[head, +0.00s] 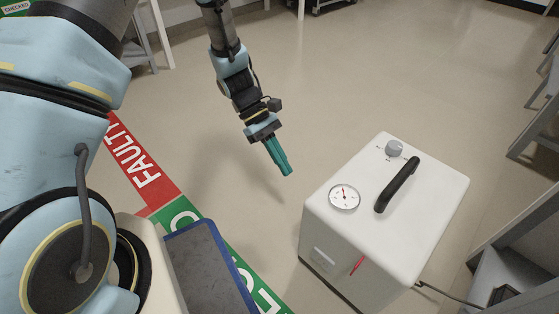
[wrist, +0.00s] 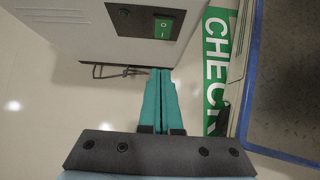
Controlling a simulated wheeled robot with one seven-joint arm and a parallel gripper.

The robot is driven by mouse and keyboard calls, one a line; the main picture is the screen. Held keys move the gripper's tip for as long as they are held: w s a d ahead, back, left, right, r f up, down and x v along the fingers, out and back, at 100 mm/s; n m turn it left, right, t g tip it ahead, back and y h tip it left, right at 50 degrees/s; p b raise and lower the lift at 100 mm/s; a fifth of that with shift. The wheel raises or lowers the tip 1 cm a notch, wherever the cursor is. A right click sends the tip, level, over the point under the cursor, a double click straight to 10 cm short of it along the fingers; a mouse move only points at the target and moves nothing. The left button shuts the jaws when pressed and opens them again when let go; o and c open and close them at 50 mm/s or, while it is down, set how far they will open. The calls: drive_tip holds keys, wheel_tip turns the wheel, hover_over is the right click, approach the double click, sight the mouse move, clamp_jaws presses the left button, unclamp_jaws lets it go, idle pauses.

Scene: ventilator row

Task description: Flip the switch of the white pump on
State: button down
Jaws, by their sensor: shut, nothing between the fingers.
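The white pump (head: 350,232) stands on the floor at the lower right of the head view, with a dial gauge (head: 345,196), a black handle (head: 397,185) and a grey knob (head: 394,148) on top. The wrist view shows one of its side faces (wrist: 70,38) with a dark panel.
A red floor strip marked FAULT (head: 140,165) and a green strip (head: 262,292) run along the left. A blue-edged dark surface (head: 208,268) is at the bottom. A cable (head: 450,293) leaves the pump at right. Open floor lies behind the pump.

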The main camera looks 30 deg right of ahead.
drive_tip(key=s+d+f+b, duration=0.1)
drive_tip(key=s+f+b, duration=0.3)
drive_tip(key=s, duration=0.3)
drive_tip(key=shift+d, duration=0.35)
drive_tip(key=shift+s+d+f+g+h+p, duration=0.1)
drive_tip(key=shift+s+f+g+h+p, duration=0.15)
drive_tip(key=shift+g+p, duration=0.4)
drive_tip(key=shift+s+f+g+h+p, duration=0.1)
drive_tip(key=shift+s+g+p, duration=0.2)
drive_tip(key=shift+g, duration=0.65)
drive_tip(key=shift+r, duration=0.15)
